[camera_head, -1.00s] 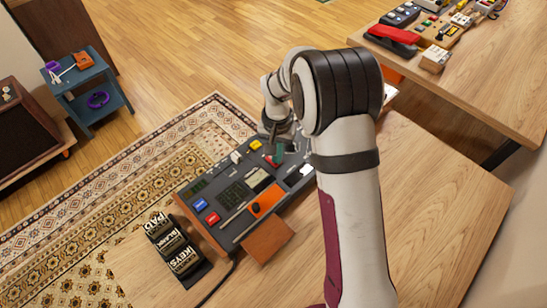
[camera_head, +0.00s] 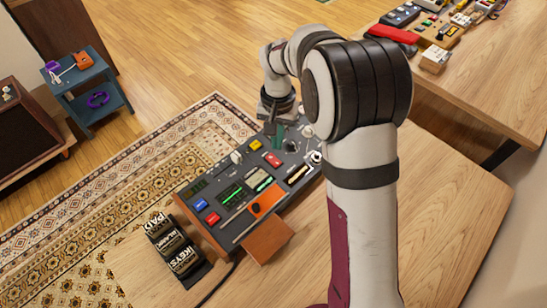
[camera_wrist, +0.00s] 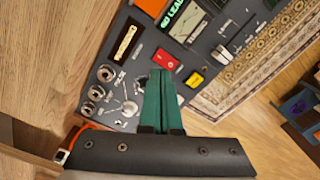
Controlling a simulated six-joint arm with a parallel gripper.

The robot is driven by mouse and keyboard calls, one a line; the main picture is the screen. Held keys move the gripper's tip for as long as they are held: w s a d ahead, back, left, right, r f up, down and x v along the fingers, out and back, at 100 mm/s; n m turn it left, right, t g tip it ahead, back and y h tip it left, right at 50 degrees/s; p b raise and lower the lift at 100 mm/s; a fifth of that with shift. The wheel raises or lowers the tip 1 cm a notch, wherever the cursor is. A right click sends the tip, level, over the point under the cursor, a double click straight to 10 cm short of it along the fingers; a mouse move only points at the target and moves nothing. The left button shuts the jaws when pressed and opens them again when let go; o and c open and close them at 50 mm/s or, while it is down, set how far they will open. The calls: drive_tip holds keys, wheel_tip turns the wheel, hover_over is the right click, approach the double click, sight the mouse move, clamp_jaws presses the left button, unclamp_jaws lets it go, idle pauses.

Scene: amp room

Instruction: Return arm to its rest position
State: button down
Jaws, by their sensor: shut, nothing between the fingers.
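My gripper (camera_head: 277,135) has green fingers and hangs over the far right part of a dark control console on the wooden table. In the wrist view its two fingers (camera_wrist: 161,92) are shut together with nothing between them. The console (camera_head: 222,228) has a blue button, red and yellow buttons, an orange panel, knobs and small screens with green marks. It also shows below the fingers in the wrist view (camera_wrist: 140,68). My arm hides part of the console's right end and the table behind it.
A row of lettered black blocks (camera_head: 174,244) stands left of the console. A second table (camera_head: 490,80) at the upper right holds pedals and small boxes. A blue side shelf (camera_head: 92,82) stands on the floor at left. Bare tabletop (camera_head: 445,215) lies right of my arm.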

drive_tip(key=shift+r, duration=0.15)
drive_tip(key=s+d+r+m+y, duration=0.1)
drive_tip(key=s+d+r, duration=0.2)
drive_tip(key=s+r, duration=0.35)
drive_tip(key=s+d+r+m, duration=0.1)
drive_tip(key=s+d+r, duration=0.2)
drive_tip(key=s, duration=2)
drive_tip(key=shift+d+f+m+y, duration=0.2)
drive_tip(key=shift+f+m+y, duration=0.1)
drive_tip(key=shift+y, duration=0.1)
